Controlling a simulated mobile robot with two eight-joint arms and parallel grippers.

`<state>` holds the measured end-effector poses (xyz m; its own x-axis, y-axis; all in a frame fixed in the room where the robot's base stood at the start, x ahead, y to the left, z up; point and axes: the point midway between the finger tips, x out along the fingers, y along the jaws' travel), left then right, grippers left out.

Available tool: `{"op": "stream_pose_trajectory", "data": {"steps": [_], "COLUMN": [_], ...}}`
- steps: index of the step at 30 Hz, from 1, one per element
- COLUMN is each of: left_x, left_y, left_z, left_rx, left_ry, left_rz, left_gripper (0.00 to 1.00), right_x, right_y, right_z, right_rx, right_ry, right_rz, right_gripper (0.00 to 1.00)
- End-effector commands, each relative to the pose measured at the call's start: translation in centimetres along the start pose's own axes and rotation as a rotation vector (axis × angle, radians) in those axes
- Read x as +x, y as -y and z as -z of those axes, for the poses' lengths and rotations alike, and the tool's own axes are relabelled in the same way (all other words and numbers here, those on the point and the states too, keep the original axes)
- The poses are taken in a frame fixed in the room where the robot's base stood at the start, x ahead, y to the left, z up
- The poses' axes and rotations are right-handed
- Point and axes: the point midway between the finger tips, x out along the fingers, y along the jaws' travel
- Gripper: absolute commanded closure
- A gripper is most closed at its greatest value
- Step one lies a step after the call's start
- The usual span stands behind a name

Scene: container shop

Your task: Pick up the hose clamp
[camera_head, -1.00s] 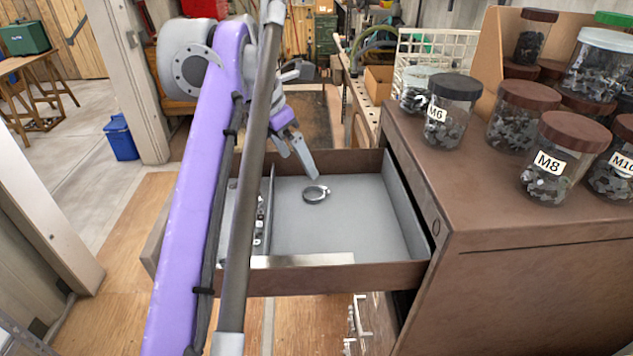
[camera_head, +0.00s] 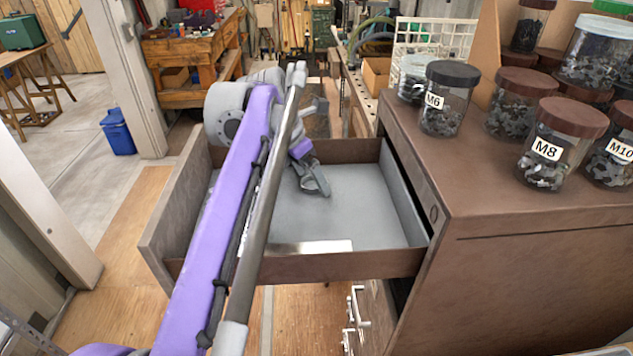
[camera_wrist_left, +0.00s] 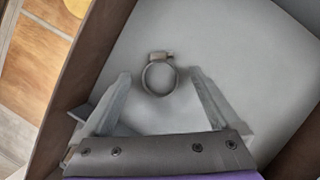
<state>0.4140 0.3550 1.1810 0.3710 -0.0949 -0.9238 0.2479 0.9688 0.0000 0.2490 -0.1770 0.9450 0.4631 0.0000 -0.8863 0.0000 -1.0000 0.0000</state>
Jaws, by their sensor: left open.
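The hose clamp (camera_wrist_left: 161,56) is a small metal ring with a screw housing. In the left wrist view it lies on the grey floor of the open drawer (camera_head: 340,262). My left gripper (camera_wrist_left: 158,75) is open, with one finger on each side of the clamp and a gap to both. In the head view my left gripper (camera_head: 315,182) reaches down into the drawer, and it hides the clamp or blends with it. I cannot tell its exact height above the drawer floor. My right gripper is not in view.
The drawer's wooden walls surround the gripper. The brown cabinet (camera_head: 530,270) stands at the right, with several jars of small parts on top, such as the M8 jar (camera_head: 545,172). The drawer floor right of the gripper is clear.

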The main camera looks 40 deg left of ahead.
Motion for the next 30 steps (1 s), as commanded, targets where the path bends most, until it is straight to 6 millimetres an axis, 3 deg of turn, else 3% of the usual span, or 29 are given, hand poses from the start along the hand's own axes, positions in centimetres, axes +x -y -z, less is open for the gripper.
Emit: {"op": "stream_pose_trajectory", "data": {"steps": [3, 18, 30], "left_x": [0.0, -0.1, -1.1], "left_y": [0.0, 0.0, 0.0], "left_z": [0.0, 0.0, -0.5], "left_rx": [0.000, 0.000, 0.000], "left_ry": [0.000, 0.000, 0.000], "left_rz": [0.000, 0.000, 0.000], "left_gripper": [0.04, 0.92, 0.92], "right_x": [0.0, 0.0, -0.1], "right_y": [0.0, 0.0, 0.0], "right_z": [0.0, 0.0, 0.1], "right_rx": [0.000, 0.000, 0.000], "right_ry": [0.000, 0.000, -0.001], "right_rz": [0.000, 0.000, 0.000], "right_gripper": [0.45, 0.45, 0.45]}}
